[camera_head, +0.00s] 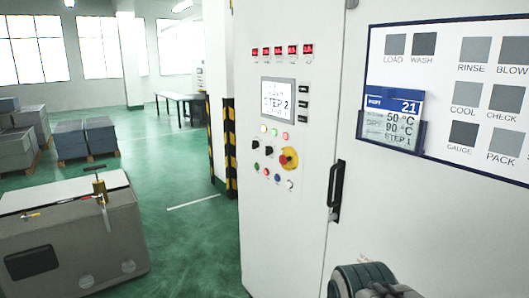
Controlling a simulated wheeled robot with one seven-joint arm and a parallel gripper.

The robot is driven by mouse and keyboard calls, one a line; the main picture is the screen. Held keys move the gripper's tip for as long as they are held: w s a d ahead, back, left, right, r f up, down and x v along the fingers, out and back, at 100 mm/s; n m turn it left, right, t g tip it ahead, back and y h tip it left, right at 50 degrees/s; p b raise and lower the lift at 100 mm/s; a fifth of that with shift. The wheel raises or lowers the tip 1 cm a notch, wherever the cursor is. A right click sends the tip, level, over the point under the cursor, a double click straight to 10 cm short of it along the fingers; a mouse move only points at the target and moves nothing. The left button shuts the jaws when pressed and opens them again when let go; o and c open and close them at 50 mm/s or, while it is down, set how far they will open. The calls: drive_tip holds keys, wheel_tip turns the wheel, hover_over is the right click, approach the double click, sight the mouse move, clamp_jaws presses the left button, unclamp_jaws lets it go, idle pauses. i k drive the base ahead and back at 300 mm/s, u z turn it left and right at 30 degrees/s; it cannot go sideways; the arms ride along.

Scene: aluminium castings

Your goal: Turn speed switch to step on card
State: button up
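A blue-and-grey card (391,118) sits in a holder on the white board at the right. It reads 21, 50 °C, 90 °C and STEP 1. The tall white cabinet (285,220) carries a display (278,100) that reads STEP 2. Below the display are small buttons and two dark knobs, a left one (255,144) and a right one (268,151). Their labels and pointer positions are too small to read, so I cannot tell which is the speed switch. Part of my arm shows at the bottom right, apart from the knobs. My gripper's fingers are not in view.
A red button on a yellow plate (289,158) is right of the knobs. A black door handle (336,190) stands out from the cabinet. A grey machine (75,235) stands at the lower left. Green floor between it and the cabinet is clear.

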sight(269, 150)
drive_tip(key=u, duration=0.5)
drive_tip(key=i, duration=1.5)
drive_tip(key=z, duration=0.15)
